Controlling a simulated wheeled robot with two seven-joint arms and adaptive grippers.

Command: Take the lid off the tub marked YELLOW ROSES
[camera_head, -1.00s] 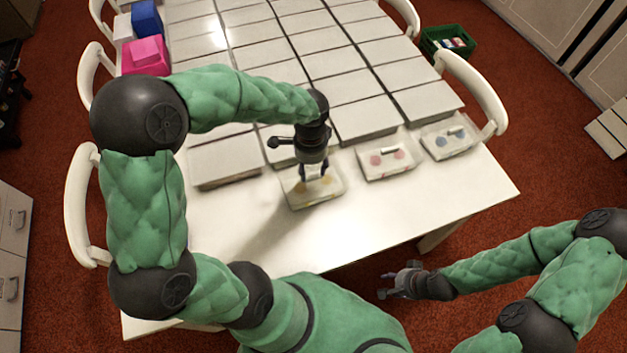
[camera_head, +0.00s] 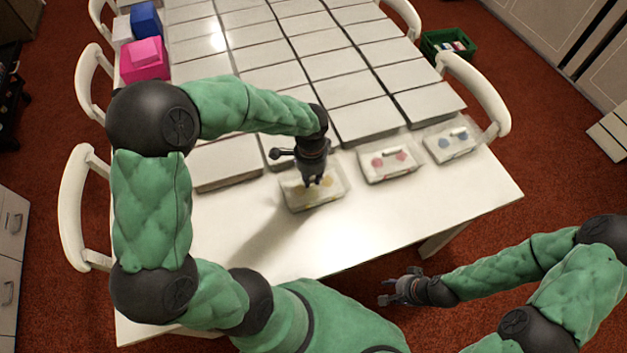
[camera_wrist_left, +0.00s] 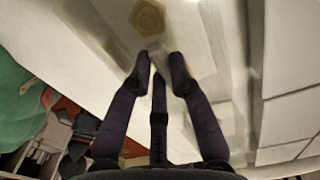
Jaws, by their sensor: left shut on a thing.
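The tub with yellow roses (camera_head: 296,203) stands near the front edge of the table, under a clear lid (camera_head: 337,185). Its label is too small to read. My left gripper (camera_head: 319,184) points down at the middle of the tub and is shut on the lid's handle, which its fingers mostly hide. In the left wrist view, the fingers (camera_wrist_left: 158,68) are close together, with a yellow rose (camera_wrist_left: 147,17) beyond them. The lid appears still on the tub. My right gripper (camera_head: 388,291) is open and empty, off the table's front edge.
Two similar lidded tubs, one with pink roses (camera_head: 389,163) and one with blue (camera_head: 451,142), stand to the right. Rows of white boxes (camera_head: 362,122) fill the table behind. The table (camera_head: 420,205) is bare in front. Chairs (camera_head: 475,85) stand around it.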

